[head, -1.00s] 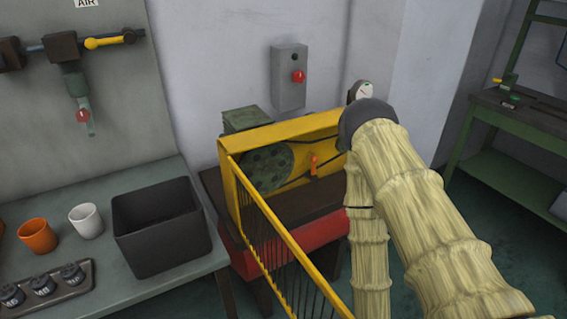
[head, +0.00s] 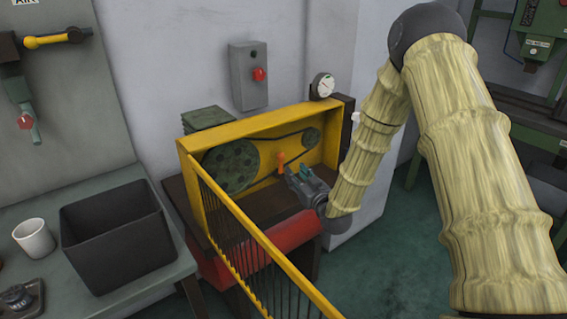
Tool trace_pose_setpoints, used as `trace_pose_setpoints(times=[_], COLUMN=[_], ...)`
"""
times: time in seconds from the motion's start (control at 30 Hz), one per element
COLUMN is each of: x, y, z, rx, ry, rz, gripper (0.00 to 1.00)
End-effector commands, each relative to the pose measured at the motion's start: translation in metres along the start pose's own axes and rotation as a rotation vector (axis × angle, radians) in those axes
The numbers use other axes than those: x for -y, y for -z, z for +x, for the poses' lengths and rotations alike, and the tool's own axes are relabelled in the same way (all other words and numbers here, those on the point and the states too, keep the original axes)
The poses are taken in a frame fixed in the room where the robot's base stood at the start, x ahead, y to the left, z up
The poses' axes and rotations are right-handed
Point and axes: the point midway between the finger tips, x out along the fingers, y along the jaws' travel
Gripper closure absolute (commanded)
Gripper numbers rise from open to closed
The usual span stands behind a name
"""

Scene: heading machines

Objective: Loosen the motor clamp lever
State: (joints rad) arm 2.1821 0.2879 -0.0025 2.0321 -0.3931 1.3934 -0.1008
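The motor clamp lever looks to be the small orange handle (head: 281,161) standing upright inside the yellow belt housing (head: 255,129), between the large green pulley (head: 231,166) and the small pulley (head: 311,138). My gripper (head: 298,172) is just to the right of the orange handle, in front of the housing's opening, pointing left toward it. A small gap shows between the fingertips and the handle. My arm comes down from the upper right.
A yellow barred guard (head: 257,240) stands open in front of the housing, left of my gripper. A red cylinder (head: 283,241) lies below. A grey box with a red button (head: 259,74) and a gauge (head: 322,85) are above. A black bin (head: 117,232) sits on the left bench.

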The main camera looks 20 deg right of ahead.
Motion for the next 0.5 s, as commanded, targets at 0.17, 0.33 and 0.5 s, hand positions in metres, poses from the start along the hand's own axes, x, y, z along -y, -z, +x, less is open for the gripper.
trace_pose_setpoints(times=[0.17, 0.33, 0.5], x=[0.0, 0.001, 0.0], y=[0.001, 0.001, -0.001], z=[0.021, 0.049, 0.075], rx=[0.0, 0.001, 0.003], ry=[0.001, 0.002, 0.0], rz=[0.0, 0.0, -0.001], gripper=[0.63, 0.63, 0.63])
